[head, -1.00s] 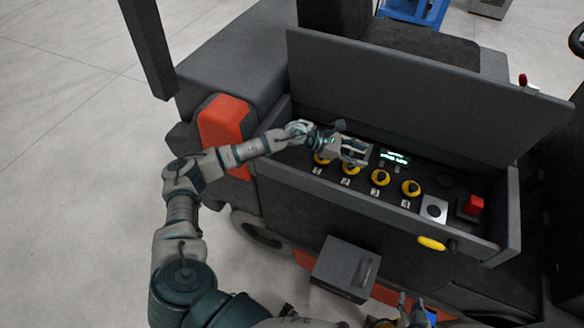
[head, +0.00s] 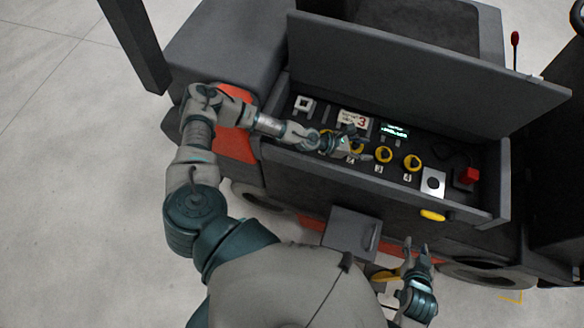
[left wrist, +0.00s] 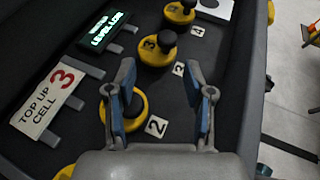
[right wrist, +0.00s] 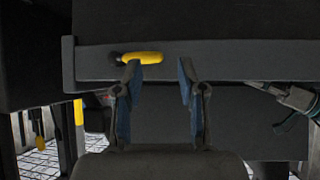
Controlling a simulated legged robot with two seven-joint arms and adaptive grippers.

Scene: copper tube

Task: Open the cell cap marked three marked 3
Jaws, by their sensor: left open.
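The cap marked 3 (head: 384,154) is yellow with a black knob, seated in the tray's row of caps. It also shows in the left wrist view (left wrist: 155,50), beside its label 3 (left wrist: 179,68). My left gripper (head: 356,144) is open and empty, left of cap 3 and over the cap marked 2 (left wrist: 138,106). In the left wrist view, cap 3 lies beyond the fingertips, untouched. My right gripper (head: 416,250) is open and empty, outside the tray, low in front of the machine. A white sign (left wrist: 47,102) reads "TOP UP CELL 3".
Cap 4 (head: 413,162) is to the right of cap 3. A lit display (head: 394,130) stands behind the caps. A raised lid (head: 430,80) closes off the back. The tray's front wall (head: 380,190) and a yellow handle (head: 432,215) lie in front. A red button (head: 467,174) is at right.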

